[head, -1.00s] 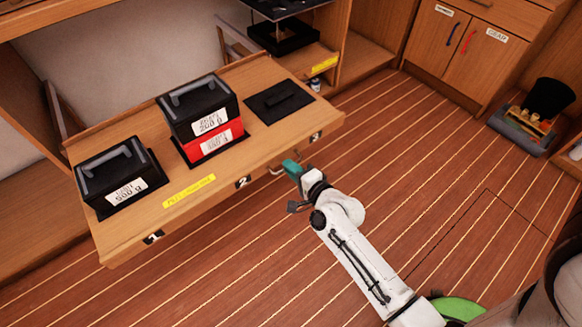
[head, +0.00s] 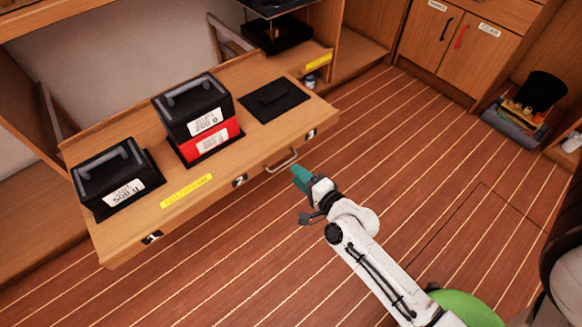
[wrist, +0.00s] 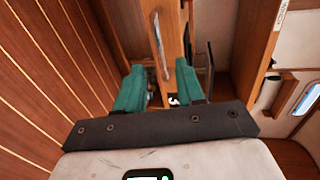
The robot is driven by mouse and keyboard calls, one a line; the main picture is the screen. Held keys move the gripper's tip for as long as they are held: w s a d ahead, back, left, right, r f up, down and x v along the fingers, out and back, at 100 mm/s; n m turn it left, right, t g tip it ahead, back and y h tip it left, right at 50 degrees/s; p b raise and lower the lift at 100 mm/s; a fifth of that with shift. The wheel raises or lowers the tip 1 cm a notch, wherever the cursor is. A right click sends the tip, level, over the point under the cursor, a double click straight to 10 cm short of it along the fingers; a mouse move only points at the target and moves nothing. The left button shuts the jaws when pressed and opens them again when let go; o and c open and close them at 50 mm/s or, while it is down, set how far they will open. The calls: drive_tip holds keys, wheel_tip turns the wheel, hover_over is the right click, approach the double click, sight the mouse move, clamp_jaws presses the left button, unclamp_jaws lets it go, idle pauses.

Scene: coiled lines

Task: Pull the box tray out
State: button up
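On the tray are a black box (head: 116,178) and a black box (head: 192,105) stacked on a red one (head: 212,141).
An empty black holder (head: 273,100) lies at the tray's right end. A closed two-door cabinet (head: 455,48) stands at the back right, with a bin of items (head: 525,112) beside it. The striped wooden floor (head: 400,150) in front of the tray is clear.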

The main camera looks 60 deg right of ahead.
drive_tip(key=v, duration=0.5)
idle(0.6)
drive_tip(key=a+f+n+g+y, duration=0.2)
drive_tip(key=a+n+g+y, duration=0.4)
drive_tip(key=a+n, duration=0.5)
drive_tip(key=s+r+n+g+h, duration=0.2)
drive_tip(key=s+r+n+g, duration=0.1)
drive_tip(key=s+n+g, duration=0.6)
wheel_tip(320, 180, up, 24)
drive_tip(key=t+p, duration=0.1)
drive_tip(key=p, duration=2.2)
drive_tip(key=shift+s+d+f+n+p, duration=0.15)
drive_tip(key=shift+s+d+n+p, duration=0.25)
drive_tip(key=shift+s, duration=0.1)
